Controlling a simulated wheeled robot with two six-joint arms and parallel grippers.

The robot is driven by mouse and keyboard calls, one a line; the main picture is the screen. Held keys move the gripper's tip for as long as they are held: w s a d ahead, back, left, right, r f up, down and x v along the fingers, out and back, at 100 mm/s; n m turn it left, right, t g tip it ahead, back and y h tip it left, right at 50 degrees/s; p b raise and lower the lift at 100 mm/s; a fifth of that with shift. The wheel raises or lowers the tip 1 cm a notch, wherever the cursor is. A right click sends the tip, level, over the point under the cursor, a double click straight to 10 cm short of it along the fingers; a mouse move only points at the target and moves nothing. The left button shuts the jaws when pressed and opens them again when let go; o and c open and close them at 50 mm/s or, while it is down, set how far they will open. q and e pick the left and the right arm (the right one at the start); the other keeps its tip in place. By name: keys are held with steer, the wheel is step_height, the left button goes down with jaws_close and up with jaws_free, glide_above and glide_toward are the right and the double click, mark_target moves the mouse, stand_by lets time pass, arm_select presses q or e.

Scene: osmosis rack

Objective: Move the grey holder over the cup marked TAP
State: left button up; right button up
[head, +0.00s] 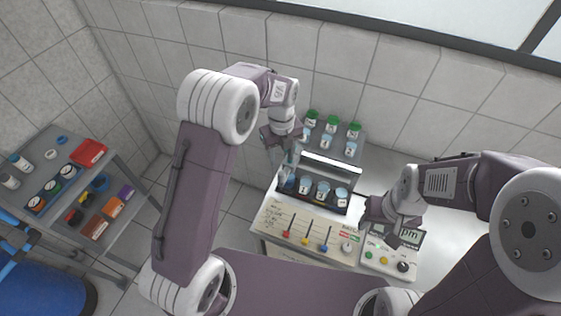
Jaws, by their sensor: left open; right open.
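Several clear cups with pale blue contents and white labels stand in a row in a dark rack (311,199); one is the middle cup (322,191). The labels are too small for me to read, so I cannot tell which cup is marked TAP. A light grey bar (333,166) runs above and behind the row; I cannot tell whether it is the grey holder. My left gripper (283,164) is open at the rack's left end, partly covering the leftmost cup. My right gripper (393,229) is open, right of the rack, above a small instrument.
Green-capped jars (332,124) and blue-lidded jars stand behind the rack. A cream panel (300,229) with coloured sliders lies in front. The instrument (392,258) has a display and knobs. A grey shelf cart (112,172) stands left; white bench shows right of the rack.

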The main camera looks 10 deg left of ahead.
mark_target(281, 173)
arm_select(q)
steer(key=shift+w+f, duration=0.1)
steer(key=f, duration=0.1)
steer(key=s+f+p, duration=0.1)
steer(key=f, duration=0.1)
steer(key=shift+s+f+p, duration=0.35)
steer(key=shift+p, duration=0.05)
steer(key=f, duration=0.2)
steer(key=w+f+p, duration=0.1)
steer(key=f, duration=0.2)
steer(key=shift+w, duration=0.15)
steer(key=shift+s+r, duration=0.1)
steer(key=shift+s, duration=0.25)
steer(key=shift+c, duration=1)
jaws_close()
arm_select(e)
steer(key=r, duration=0.3)
steer(key=shift+s+d+r, duration=0.1)
steer(key=shift+s+r, duration=0.05)
steer(key=shift+s, duration=0.25)
